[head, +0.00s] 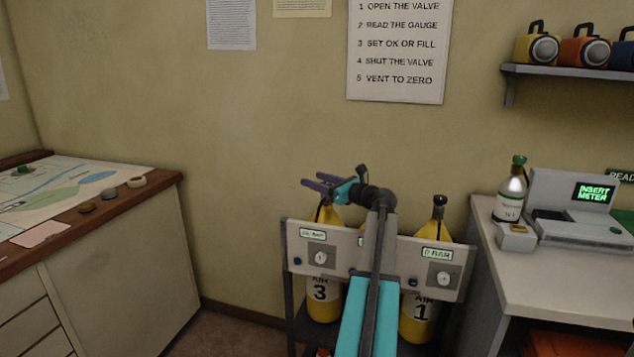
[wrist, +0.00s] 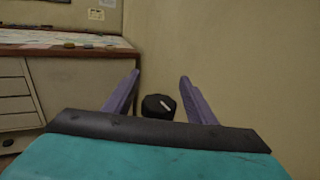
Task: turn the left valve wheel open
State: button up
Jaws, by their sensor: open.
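My gripper (head: 312,180) is open and empty, reaching over the left yellow air cylinder (head: 322,300), marked 3, in the rack. In the wrist view its two purple fingers (wrist: 160,76) stand apart, with the black left valve wheel (wrist: 158,106) between and beyond them. In the head view my gripper hides this wheel. The right cylinder (head: 418,318), marked 1, has its own black valve wheel (head: 439,200).
A grey gauge panel (head: 390,256) fronts the rack. My arm covers its middle and most of another cylinder. A white desk (head: 570,272) with a bottle (head: 510,190) and a meter console (head: 578,215) stands right. A map table (head: 125,255) stands left.

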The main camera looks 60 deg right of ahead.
jog(key=s+a+r, duration=0.5)
jog(key=s+a, duration=0.5)
jog(key=a, duration=0.2)
jog(key=shift+a+p, duration=0.25)
jog(key=shift+p, duration=0.15)
dwell(0.7)
dwell(0.5)
